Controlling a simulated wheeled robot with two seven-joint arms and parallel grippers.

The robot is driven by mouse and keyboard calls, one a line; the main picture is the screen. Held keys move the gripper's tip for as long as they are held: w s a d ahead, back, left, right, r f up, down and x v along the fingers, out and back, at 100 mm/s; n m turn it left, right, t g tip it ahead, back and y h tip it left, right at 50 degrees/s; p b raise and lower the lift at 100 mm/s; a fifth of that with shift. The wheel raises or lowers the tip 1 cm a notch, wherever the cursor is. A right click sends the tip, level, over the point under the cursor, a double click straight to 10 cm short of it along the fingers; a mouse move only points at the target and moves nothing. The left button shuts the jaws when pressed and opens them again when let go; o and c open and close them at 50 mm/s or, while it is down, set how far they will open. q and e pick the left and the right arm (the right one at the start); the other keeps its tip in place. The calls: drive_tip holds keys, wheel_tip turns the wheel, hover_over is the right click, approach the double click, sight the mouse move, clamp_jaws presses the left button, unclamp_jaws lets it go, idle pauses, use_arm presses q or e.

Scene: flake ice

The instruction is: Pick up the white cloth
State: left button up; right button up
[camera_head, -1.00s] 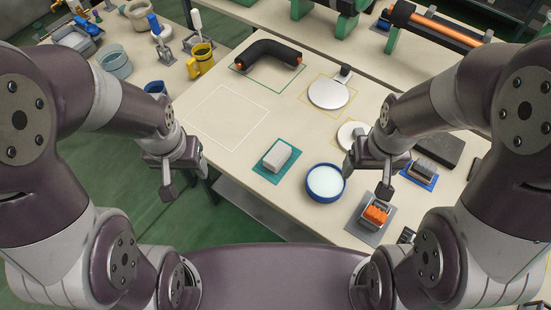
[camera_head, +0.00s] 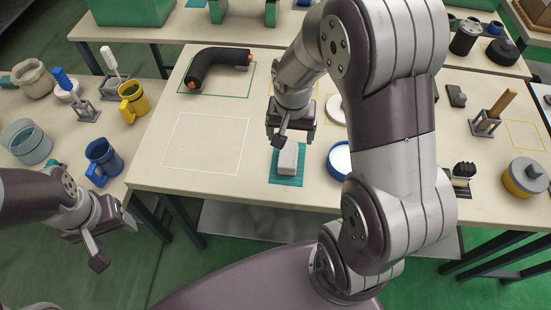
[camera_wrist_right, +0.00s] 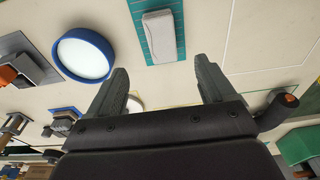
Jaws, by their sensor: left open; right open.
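The white cloth (camera_head: 288,158) looks like a small folded pale block lying on a teal mat (camera_head: 286,181) on the table. It also shows in the right wrist view (camera_wrist_right: 160,37), at the top, just beyond the fingertips. My right gripper (camera_head: 281,138) is above the table, at the far edge of the cloth in the head view. In the right wrist view my right gripper (camera_wrist_right: 162,76) is open, with nothing between its fingers. My left gripper (camera_head: 104,243) is open and empty, low at the left, off the table.
A blue-rimmed bowl (camera_head: 340,160) with white contents stands right of the cloth, partly hidden by my right arm. A white-outlined square (camera_head: 206,143) on the left of the table is empty. A black bent pipe (camera_head: 215,64) lies behind it. Mugs and tools stand on the left bench.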

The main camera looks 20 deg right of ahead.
sight(289, 154)
drive_tip(key=f, duration=0.4)
drive_tip(key=w+f, duration=0.1)
drive_tip(key=f, duration=0.7)
drive_tip(key=shift+w+d+b, duration=0.3)
drive_tip(key=shift+d+b, duration=0.05)
drive_tip(key=shift+b, duration=0.05)
drive_tip(key=shift+r, duration=0.1)
drive_tip(key=c, duration=1.1)
